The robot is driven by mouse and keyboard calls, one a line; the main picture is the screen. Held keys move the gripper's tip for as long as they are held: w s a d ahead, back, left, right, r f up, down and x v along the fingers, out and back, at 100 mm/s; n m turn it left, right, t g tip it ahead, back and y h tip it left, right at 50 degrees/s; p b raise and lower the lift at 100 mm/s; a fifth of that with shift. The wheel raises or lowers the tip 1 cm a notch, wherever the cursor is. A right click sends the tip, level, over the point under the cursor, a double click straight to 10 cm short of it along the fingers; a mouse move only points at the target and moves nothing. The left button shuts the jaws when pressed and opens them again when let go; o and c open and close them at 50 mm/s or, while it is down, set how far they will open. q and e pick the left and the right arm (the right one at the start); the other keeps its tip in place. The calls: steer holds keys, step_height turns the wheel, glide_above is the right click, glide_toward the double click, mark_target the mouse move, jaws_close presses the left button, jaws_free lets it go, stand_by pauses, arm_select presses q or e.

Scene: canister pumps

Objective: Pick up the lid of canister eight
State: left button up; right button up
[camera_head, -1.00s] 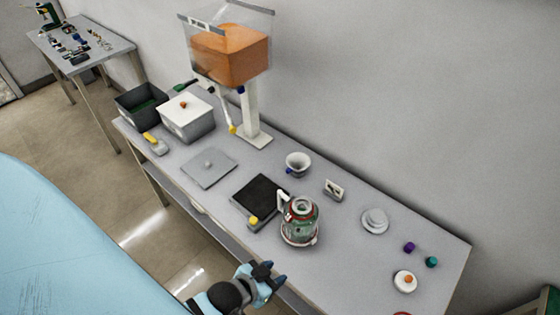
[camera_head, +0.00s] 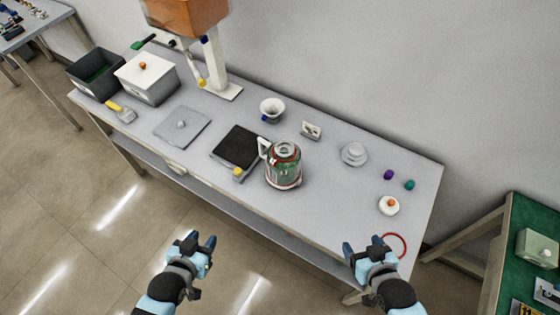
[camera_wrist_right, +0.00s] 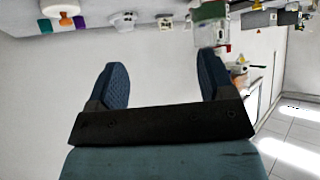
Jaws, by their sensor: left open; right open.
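A small round white lid with an orange knob (camera_head: 389,205) lies near the table's right end. A grey stepped round lid-like piece (camera_head: 354,153) lies behind it to the left. Which belongs to canister eight I cannot tell. My left gripper (camera_head: 199,244) is open and empty, in front of the table's edge. My right gripper (camera_head: 364,248) is open and empty by the front edge, below the white lid; its fingers also show in the right wrist view (camera_wrist_right: 160,82).
A red ring (camera_head: 395,245) lies beside my right gripper. Purple (camera_head: 388,174) and teal (camera_head: 410,185) pieces lie behind the white lid. A green table (camera_head: 528,218) is at right.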

arm_select(q)
steer(key=shift+s+f, duration=0.1)
steer(key=shift+s, duration=0.25)
